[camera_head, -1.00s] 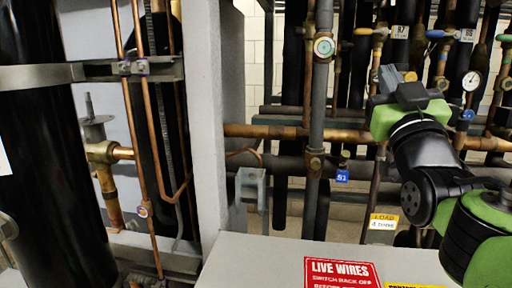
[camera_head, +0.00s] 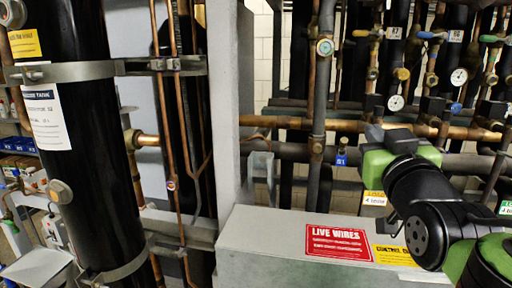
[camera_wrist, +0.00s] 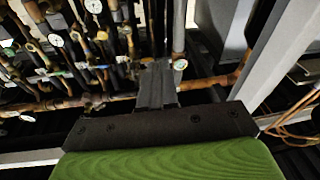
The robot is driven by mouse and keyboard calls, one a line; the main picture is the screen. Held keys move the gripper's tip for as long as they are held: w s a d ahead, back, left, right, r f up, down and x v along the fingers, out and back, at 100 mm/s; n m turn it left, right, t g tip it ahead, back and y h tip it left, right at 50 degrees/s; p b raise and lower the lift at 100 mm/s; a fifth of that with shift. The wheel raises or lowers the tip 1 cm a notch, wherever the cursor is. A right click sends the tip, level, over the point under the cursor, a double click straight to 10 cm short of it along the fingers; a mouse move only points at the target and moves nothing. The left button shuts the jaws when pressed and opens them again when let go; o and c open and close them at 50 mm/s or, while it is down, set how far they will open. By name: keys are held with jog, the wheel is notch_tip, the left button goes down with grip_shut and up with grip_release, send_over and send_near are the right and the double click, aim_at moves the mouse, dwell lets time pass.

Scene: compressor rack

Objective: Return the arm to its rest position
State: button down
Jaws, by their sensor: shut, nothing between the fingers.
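My arm, green and black, reaches in from the lower right in the head view. My gripper (camera_head: 374,134) is at its far end, in front of the copper pipes and to the right of the grey upright pipe. In the wrist view my gripper (camera_wrist: 157,70) points toward the pipes and gauges, with its fingers together and nothing between them. It appears apart from the pipes, though the exact gap cannot be told.
A grey box (camera_head: 255,243) with a red "LIVE WIRES" sign (camera_head: 338,242) stands below my arm. A grey post (camera_head: 226,110) and a large black tank (camera_head: 85,150) stand to the left. Copper pipes (camera_head: 275,121) and gauges (camera_head: 396,102) fill the back.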

jog(key=s+a+f+g+p, duration=0.1)
jog(key=s+a+f+g, duration=0.1)
jog(key=s+f+g, duration=0.5)
jog(key=s+a+f+g+y+p, duration=0.1)
jog(key=s+f+g, duration=0.6)
jog(key=s+f, duration=0.8)
notch_tip(320, 180, down, 6)
jog(key=shift+a+f+m, duration=0.1)
jog(key=shift+a+m, duration=0.2)
jog(key=shift+a, duration=0.6)
